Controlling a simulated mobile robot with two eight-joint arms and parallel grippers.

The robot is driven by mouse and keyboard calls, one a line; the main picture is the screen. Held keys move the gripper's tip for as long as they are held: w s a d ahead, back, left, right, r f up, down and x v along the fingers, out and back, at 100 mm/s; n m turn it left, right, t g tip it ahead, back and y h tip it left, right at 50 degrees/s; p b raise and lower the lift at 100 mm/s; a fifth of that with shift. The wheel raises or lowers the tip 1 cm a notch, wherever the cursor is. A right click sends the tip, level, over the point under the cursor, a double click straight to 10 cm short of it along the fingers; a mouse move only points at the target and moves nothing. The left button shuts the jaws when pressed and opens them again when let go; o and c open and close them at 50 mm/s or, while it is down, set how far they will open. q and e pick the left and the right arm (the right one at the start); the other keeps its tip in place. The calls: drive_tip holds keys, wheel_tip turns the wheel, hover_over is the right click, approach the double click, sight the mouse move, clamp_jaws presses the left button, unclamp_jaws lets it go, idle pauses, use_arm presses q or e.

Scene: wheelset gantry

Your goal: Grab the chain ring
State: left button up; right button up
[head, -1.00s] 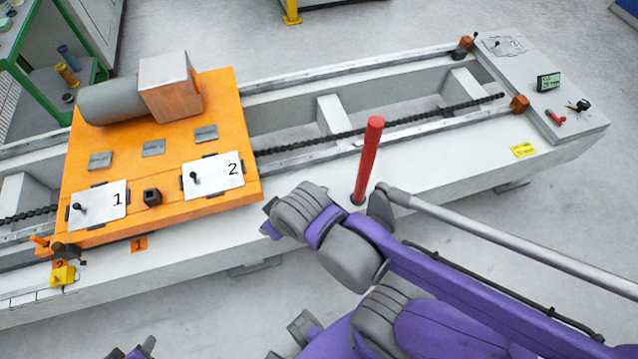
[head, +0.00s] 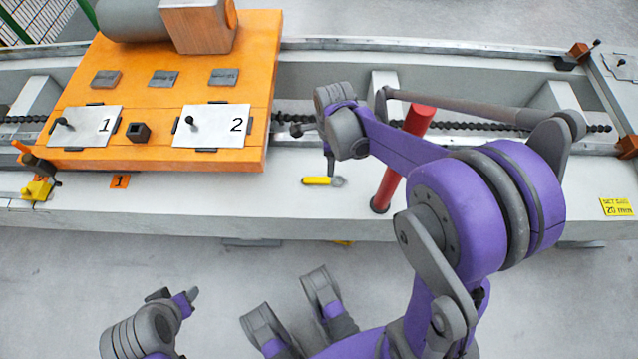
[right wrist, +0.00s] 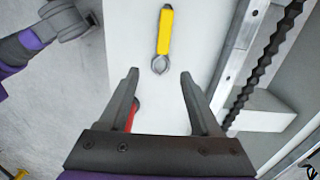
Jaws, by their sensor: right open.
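The ring piece is a grey ring with a yellow handle (head: 318,181), lying flat on the pale beam top, right of the orange carriage. It also shows in the right wrist view (right wrist: 164,36), ring end towards my gripper. My right gripper (right wrist: 159,75) is open and empty, its two fingers apart. In that view the ring appears just beyond the fingertips, roughly centred between them; the height gap is unclear. In the head view my right gripper (head: 313,145) hangs just above the handle. My left gripper (head: 178,297) is at the lower left, away from the beam; its jaw opening is unclear.
A red post (head: 388,185) stands on the beam close right of the ring piece, partly behind my right arm. A dark chain (head: 470,126) runs along the gantry trough behind it. The orange carriage (head: 180,90) carries plates 1 and 2. Beam surface around the handle is bare.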

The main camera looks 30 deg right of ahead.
drive_tip(key=b, duration=0.1)
hover_over(326, 179)
drive_tip(key=f, duration=0.5)
drive_tip(key=shift+s+d+f, duration=0.2)
drive_tip(key=shift+s+f, duration=0.1)
drive_tip(key=shift+s, duration=0.1)
drive_tip(key=f, duration=0.1)
drive_tip(key=f+b, duration=0.1)
drive_tip(key=f, duration=0.1)
drive_tip(key=f+b, duration=0.1)
drive_tip(key=f, duration=0.1)
drive_tip(key=shift+w+a+f, duration=0.15)
drive_tip(key=shift+w+a, duration=0.1)
drive_tip(key=shift+w, duration=0.15)
clamp_jaws()
